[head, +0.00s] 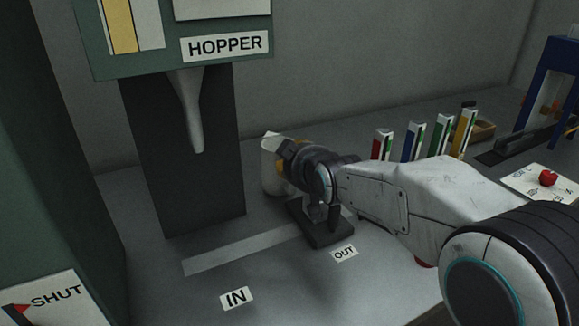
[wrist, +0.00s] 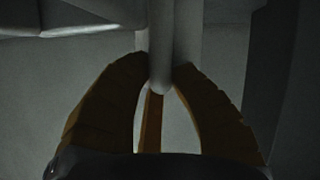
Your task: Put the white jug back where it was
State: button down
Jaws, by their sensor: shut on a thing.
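The white jug (head: 270,172) stands to the right of the dark hopper column, near the back wall, mostly hidden behind my wrist. My gripper (head: 283,163) is at the jug's right side and shut on it. In the wrist view, the yellow-brown fingers (wrist: 165,72) close around a pale upright part of the jug (wrist: 160,45), which looks like its handle. The jug looks upright. I cannot tell whether its base touches the surface.
The hopper spout (head: 189,110) hangs left of the jug. A dark block (head: 322,228) with a lever is below my wrist, near the OUT label (head: 344,254). A pale strip (head: 240,250) and IN label (head: 237,298) lie in front. Coloured upright holders (head: 412,140) stand right.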

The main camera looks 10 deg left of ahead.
jog(key=c, duration=1.2)
grip_release()
jog(key=shift+f, duration=0.1)
